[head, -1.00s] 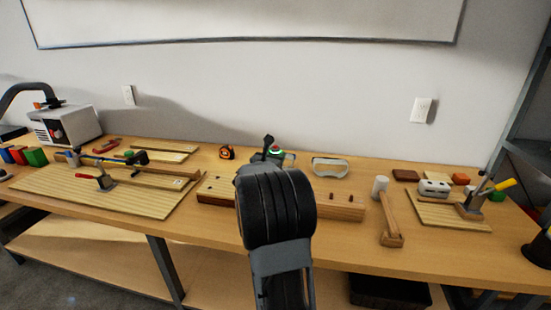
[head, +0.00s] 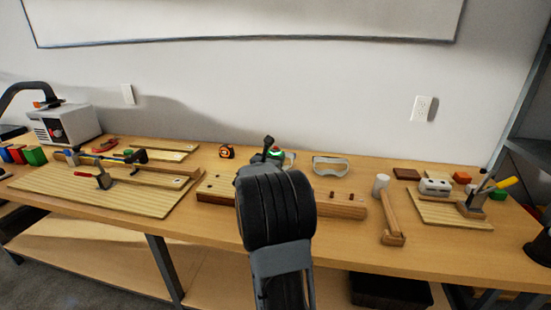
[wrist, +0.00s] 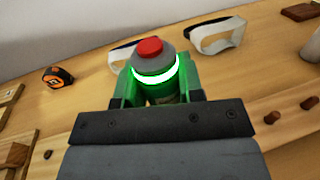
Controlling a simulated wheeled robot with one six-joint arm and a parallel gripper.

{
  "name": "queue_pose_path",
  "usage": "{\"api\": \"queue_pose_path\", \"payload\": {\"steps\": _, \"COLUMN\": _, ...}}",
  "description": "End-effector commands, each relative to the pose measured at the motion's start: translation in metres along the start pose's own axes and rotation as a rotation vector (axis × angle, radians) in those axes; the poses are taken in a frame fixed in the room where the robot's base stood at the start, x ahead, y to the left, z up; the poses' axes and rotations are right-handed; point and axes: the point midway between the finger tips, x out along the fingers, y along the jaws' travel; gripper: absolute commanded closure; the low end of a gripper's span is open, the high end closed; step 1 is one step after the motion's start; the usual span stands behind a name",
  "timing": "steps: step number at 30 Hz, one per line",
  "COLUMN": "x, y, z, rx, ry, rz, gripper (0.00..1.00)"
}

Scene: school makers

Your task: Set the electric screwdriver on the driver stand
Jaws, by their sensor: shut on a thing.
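In the wrist view my gripper (wrist: 158,92) is shut on a grey, round-topped tool with a red cap and a glowing green ring, which I take for the electric screwdriver (wrist: 151,56). I see it nearly end-on, and its lower part is hidden behind the gripper. In the head view its green ring (head: 277,153) shows just past my dark wrist, which hides most of the gripper. Below is a long wooden block (head: 340,206) with holes at its left and two dark pegs at its right, possibly the driver stand. My wrist hides its middle. I cannot tell whether the tool touches it.
An orange-and-black tape measure (head: 226,151) and white-framed goggles (head: 330,166) lie behind the block. A mallet (head: 390,218) lies to its right. Slatted boards with tools (head: 150,201) are at left; another board (head: 445,217) with a clamp is at right.

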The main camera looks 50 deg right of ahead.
Motion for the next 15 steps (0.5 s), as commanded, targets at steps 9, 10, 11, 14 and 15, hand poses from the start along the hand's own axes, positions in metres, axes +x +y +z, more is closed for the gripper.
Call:
{"api": "queue_pose_path", "payload": {"steps": 9, "x": 0.0000, "y": 0.0000, "z": -0.0006, "rx": 0.000, "ry": -0.001, "rz": 0.000, "gripper": 0.55}}
{"api": "queue_pose_path", "payload": {"steps": 10, "x": 0.0000, "y": 0.0000, "z": -0.0015, "rx": 0.000, "ry": 0.001, "rz": 0.000, "gripper": 0.55}}
{"api": "queue_pose_path", "payload": {"steps": 11, "x": -0.0001, "y": 0.0000, "z": -0.0015, "rx": 0.000, "ry": 0.001, "rz": 0.000, "gripper": 0.55}}
{"api": "queue_pose_path", "payload": {"steps": 14, "x": -0.0026, "y": 0.0003, "z": -0.0015, "rx": 0.000, "ry": 0.001, "rz": 0.001, "gripper": 0.55}}
{"api": "queue_pose_path", "payload": {"steps": 15, "x": -0.0048, "y": 0.0006, "z": -0.0015, "rx": 0.000, "ry": 0.000, "rz": 0.001, "gripper": 0.55}}
